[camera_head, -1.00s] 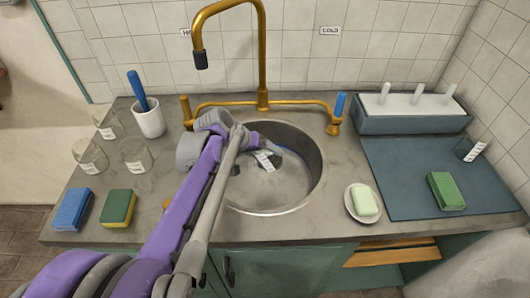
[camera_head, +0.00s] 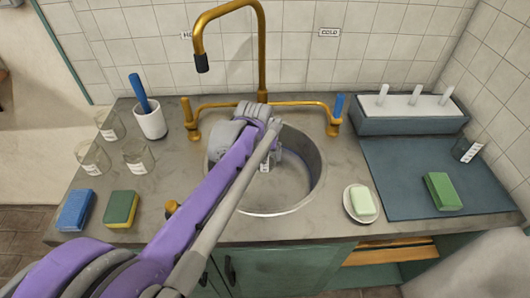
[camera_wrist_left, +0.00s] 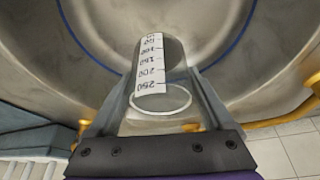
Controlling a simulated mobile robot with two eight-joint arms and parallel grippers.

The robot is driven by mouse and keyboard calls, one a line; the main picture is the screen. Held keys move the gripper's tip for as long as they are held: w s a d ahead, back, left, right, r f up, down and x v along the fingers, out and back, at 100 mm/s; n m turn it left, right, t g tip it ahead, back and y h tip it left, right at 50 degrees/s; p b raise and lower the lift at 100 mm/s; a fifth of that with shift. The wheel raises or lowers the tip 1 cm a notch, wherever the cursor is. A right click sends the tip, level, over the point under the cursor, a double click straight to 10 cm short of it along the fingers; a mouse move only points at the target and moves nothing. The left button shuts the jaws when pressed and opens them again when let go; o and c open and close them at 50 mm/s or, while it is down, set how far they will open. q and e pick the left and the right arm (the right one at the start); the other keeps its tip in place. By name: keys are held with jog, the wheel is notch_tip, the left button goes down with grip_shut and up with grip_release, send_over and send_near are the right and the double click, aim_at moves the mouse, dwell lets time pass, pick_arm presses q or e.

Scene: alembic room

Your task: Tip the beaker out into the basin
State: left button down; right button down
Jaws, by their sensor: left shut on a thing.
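The basin (camera_head: 309,180) is a round metal sink set in the counter. My left gripper reaches over it from the left, its wrist hiding much of the basin's left side and the fingers in the head view. In the left wrist view, the gripper (camera_wrist_left: 167,95) is shut on a clear beaker (camera_wrist_left: 174,55) with a white scale label. The beaker's 250 end is nearest the camera, and the basin wall lies behind it. In the head view only a piece of the beaker (camera_head: 265,167) shows below the wrist, inside the basin's outline. Its exact tilt and contents are unclear. My right gripper is out of view.
A gold tap (camera_head: 262,50) rises behind the basin. Several glass beakers and a white cup (camera_head: 149,122) with a blue handle stand left. Blue (camera_head: 75,209) and green-yellow (camera_head: 120,208) sponges lie in front. A soap dish (camera_head: 350,208) and blue mat (camera_head: 400,200) are right.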

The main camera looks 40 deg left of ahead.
pick_arm(q)
jog(key=shift+w+d+r+p, duration=0.25)
jog(key=shift+d+r+p, duration=0.2)
jog(key=shift+r+p, duration=0.25)
jog(key=shift+w+d+r+p, duration=0.3)
jog(key=shift+d+r+p, duration=0.15)
jog(key=shift+r, duration=0.4)
jog(key=shift+w+d+r+p, duration=0.25)
jog(key=shift+d+r+p, duration=0.15)
jog(key=shift+r+p, duration=0.3)
jog(key=shift+t+h, duration=0.4)
jog(key=shift+h, duration=0.1)
jog(key=shift+f+n+t+h, duration=0.1)
jog(key=shift+n+t+h, duration=0.2)
jog(key=shift+t+h, duration=0.35)
jog(key=shift+w+d, duration=0.1)
jog(key=shift+t+h, duration=0.25)
jog(key=shift+w+d+r+n+t+h, duration=0.15)
jog(key=shift+d+r+n+t+h, duration=0.05)
jog(key=shift+t+h, duration=0.3)
jog(key=shift+w+d+r+n+t+h, duration=0.2)
jog(key=shift+t+h, duration=0.2)
jog(key=shift+h, duration=0.2)
